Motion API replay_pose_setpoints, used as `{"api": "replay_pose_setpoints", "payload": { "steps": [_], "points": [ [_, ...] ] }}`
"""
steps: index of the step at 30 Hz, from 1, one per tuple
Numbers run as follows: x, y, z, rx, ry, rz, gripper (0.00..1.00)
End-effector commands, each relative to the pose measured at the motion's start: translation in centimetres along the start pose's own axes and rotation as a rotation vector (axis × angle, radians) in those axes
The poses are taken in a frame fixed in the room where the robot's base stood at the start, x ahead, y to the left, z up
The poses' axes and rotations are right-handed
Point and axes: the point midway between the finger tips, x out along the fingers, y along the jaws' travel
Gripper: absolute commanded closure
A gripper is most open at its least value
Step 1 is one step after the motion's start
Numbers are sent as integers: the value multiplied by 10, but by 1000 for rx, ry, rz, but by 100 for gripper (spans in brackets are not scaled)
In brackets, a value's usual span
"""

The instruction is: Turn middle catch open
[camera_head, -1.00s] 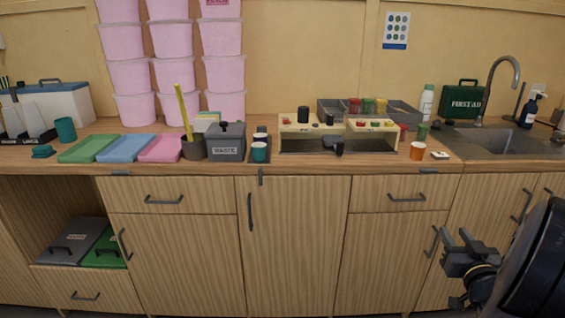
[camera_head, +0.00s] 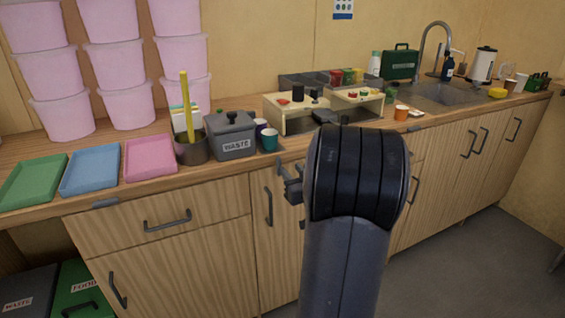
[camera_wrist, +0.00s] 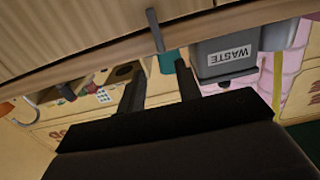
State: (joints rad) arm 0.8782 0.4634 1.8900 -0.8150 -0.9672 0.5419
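The middle catch is a small dark grey bar on the counter's front edge above the middle door. It shows in the wrist view (camera_wrist: 155,31), upright across the edge, just beyond my fingertips and not between them. In the head view, my gripper (camera_head: 290,185) is small and partly hidden behind my arm, in front of the middle door's top. In the wrist view, its two dark fingers (camera_wrist: 158,75) are apart with nothing held. The left catch (camera_head: 105,203) lies flat along the counter edge.
On the counter stand a grey waste bin (camera_head: 233,137), a teal cup (camera_head: 270,140), a pen pot (camera_head: 192,150) and a cream stand (camera_head: 275,115). Coloured trays (camera_head: 92,171) lie to the left. The middle door has a dark handle (camera_head: 268,206).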

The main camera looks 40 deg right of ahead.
Motion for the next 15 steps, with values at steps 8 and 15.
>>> {"api": "replay_pose_setpoints", "payload": {
  "steps": [8, 15],
  "points": [
    [49, -1, 0, 0, 0, -1, 67],
    [64, 0, 1, 0, -1, 0, 67]
  ]
}}
